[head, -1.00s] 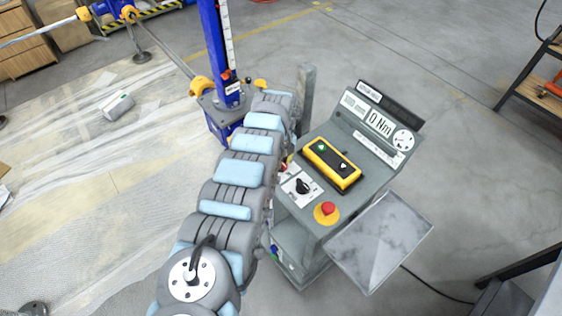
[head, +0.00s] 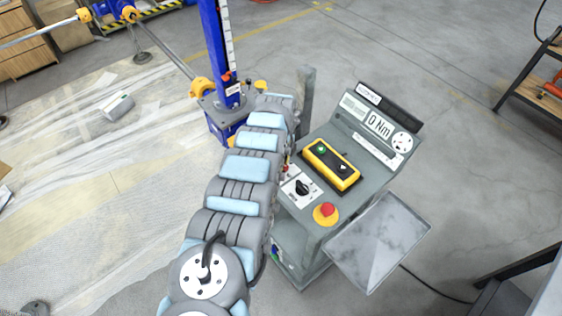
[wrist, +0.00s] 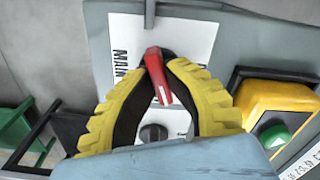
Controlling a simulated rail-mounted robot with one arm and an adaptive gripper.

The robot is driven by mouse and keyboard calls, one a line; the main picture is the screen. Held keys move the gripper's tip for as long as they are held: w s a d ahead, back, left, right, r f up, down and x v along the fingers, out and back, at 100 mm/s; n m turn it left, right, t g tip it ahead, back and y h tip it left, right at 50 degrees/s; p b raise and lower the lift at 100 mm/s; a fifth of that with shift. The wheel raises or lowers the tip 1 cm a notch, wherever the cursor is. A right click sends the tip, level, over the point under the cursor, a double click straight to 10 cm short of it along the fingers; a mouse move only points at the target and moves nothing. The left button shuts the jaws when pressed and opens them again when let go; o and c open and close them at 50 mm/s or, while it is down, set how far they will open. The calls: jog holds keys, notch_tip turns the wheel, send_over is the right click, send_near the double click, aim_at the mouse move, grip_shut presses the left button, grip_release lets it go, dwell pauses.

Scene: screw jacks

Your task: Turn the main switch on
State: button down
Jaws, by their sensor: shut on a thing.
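The main switch shows in the wrist view as a red lever (wrist: 157,75) on a white plate (wrist: 190,35) with the partly hidden word "MAIN". The lever's upper end lies toward the plate's middle, and its lower end points down and slightly right. My gripper (wrist: 158,62) has two yellow ribbed fingers curving in on either side of the lever, shut on it near their tips. In the head view my arm hides the gripper and most of the switch.
A black knob (head: 303,187) sits beside the switch on the console (head: 345,215). A yellow box with a green button (head: 331,165) and a red mushroom button (head: 327,210) are close by. A blue column (head: 222,60) stands behind my arm.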

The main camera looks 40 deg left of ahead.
jog(key=n, duration=0.3)
jog(key=shift+d+n+p, duration=0.1)
jog(key=shift+n+p, duration=0.25)
jog(key=shift+n, duration=0.05)
jog(key=n, duration=0.3)
jog(key=shift+n, duration=0.3)
jog(key=n, duration=0.6)
jog(key=shift+f+b, duration=0.1)
jog(key=shift+b, duration=0.2)
jog(key=shift+n, duration=0.4)
jog(key=c, duration=1.1)
grip_release()
jog(key=shift+r, duration=0.2)
jog(key=shift+r, duration=5.9)
